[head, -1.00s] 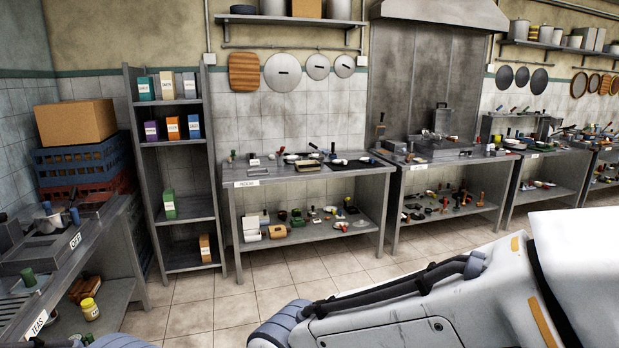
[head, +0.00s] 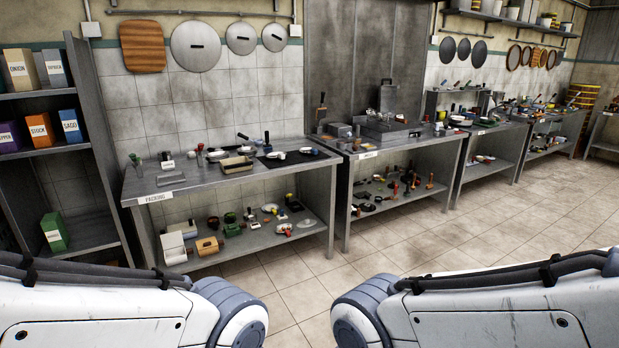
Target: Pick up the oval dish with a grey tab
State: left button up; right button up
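I cannot pick out an oval dish with a grey tab for certain; the small items are too far off. Small white dishes (head: 306,151) lie on and beside a dark mat (head: 272,162) on the table labelled PACKING (head: 180,193). A tan rectangular tray (head: 235,164) sits to their left. Pale dishes also lie on this table's lower shelf (head: 240,243), among several small items. My two arms show at the bottom left and bottom right, apart from the tables. Both grippers are out of view.
A shelf unit with labelled boxes (head: 38,130) stands at the left. A second table (head: 405,147) with a metal appliance (head: 388,127) stands right of the packing table, and more tables continue beyond. The tiled floor (head: 480,228) in front is clear.

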aim_at(276, 156)
jog(key=z, duration=0.25)
jog(key=i, duration=2.35)
jog(key=u, duration=0.6)
jog(key=i, duration=1.45)
jog(key=u, duration=0.5)
